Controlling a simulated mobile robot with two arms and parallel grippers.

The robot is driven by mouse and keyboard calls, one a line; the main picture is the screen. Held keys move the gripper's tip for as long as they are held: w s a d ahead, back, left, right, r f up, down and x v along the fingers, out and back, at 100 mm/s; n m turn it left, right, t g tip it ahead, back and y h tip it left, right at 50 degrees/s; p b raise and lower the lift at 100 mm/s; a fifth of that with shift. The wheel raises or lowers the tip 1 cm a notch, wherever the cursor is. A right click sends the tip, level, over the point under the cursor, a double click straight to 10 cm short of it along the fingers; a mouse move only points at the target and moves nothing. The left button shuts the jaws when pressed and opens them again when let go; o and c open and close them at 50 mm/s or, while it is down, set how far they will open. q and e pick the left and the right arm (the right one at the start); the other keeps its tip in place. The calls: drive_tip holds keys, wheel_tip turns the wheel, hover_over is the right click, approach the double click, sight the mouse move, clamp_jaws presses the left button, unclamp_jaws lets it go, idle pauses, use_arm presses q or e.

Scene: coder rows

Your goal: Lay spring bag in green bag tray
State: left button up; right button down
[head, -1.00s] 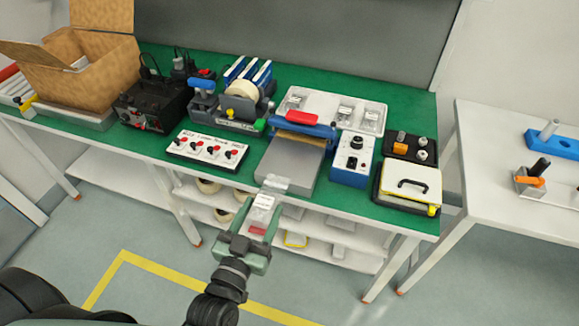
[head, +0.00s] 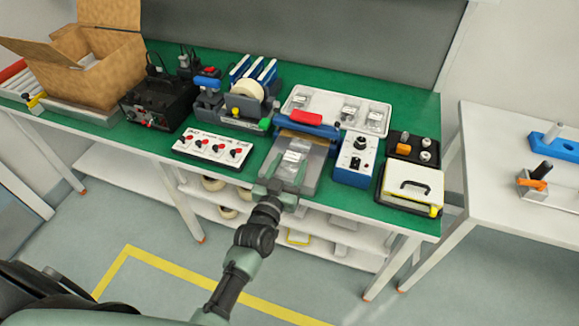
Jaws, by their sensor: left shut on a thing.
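A clear bag with a white label (head: 293,157), which I take to be the spring bag, lies at or just above the grey bed of the sealer (head: 304,182) with the red handle. My left gripper (head: 281,186) is shut on the near end of this bag, at the front edge of the bed. The bag's contents are too small to make out. I see no tray that is clearly green; a white tray (head: 296,96) with several clear bags stands behind the sealer on the green bench. My right gripper is not in view.
A switch panel (head: 213,147) lies left of the sealer and a blue-and-white control box (head: 355,159) stands close on its right. A tape dispenser (head: 245,100) and an open cardboard box (head: 100,65) are farther left. A white case (head: 410,188) sits at the right end.

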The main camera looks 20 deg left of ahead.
use_arm(q)
drive_tip(key=shift+f, duration=0.35)
drive_tip(key=shift+f, duration=0.15)
drive_tip(key=o, duration=1.5)
drive_tip(key=shift+r, duration=0.2)
drive_tip(key=s, duration=1.2)
drive_tip(key=shift+a+b, duration=0.2)
drive_tip(key=shift+b, duration=0.1)
drive_tip(key=shift+f, duration=0.1)
